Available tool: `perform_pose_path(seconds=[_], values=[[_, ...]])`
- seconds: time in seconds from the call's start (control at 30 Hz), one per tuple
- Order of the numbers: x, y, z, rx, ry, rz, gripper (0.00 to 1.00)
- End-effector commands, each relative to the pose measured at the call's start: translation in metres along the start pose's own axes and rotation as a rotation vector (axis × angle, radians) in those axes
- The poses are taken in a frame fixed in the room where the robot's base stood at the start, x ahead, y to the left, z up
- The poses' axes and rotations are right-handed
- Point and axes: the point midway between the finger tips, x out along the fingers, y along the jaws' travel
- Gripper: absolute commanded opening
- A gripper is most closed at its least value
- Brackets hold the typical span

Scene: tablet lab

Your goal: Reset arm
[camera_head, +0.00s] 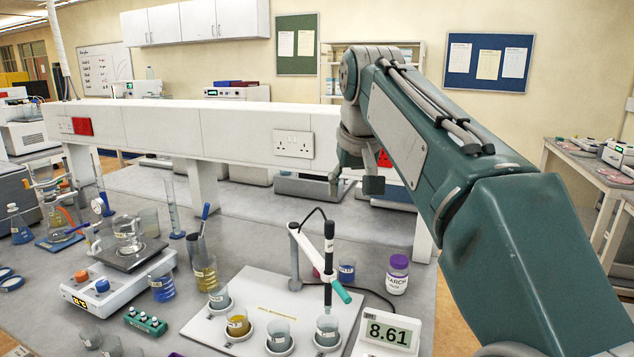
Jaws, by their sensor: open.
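My gripper (362,186) hangs at the end of my green arm, which reaches in from the lower right. The gripper is open and nothing shows between its fingers. It is above the back part of the grey bench (240,232), in front of the white raised service rail (232,132). It appears apart from the objects below it.
A pH meter (388,332) reading 8.61 and a probe stand (296,256) stand in front. A white tray (251,290) holds several beakers. A purple-capped jar (397,274) is below the gripper. A hotplate (125,278), cylinders and flasks crowd the left.

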Motion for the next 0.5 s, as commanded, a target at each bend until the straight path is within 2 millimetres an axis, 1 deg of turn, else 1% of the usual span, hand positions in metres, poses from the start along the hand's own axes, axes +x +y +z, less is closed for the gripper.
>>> perform_pose_path(seconds=[0.03,0.17,0.23,0.37,0.4,0.47,0.5], values=[[-0.003,0.006,0.015,0.008,0.003,0.004,0.63],[-0.002,0.017,0.049,0.024,0.016,0.011,0.63],[0.001,0.022,0.069,0.033,0.021,0.015,0.63],[0.008,0.031,0.110,0.049,0.033,0.023,0.63],[0.011,0.034,0.123,0.054,0.036,0.025,0.63],[0.017,0.037,0.143,0.062,0.040,0.029,0.63],[0.021,0.039,0.158,0.067,0.043,0.031,0.63]])
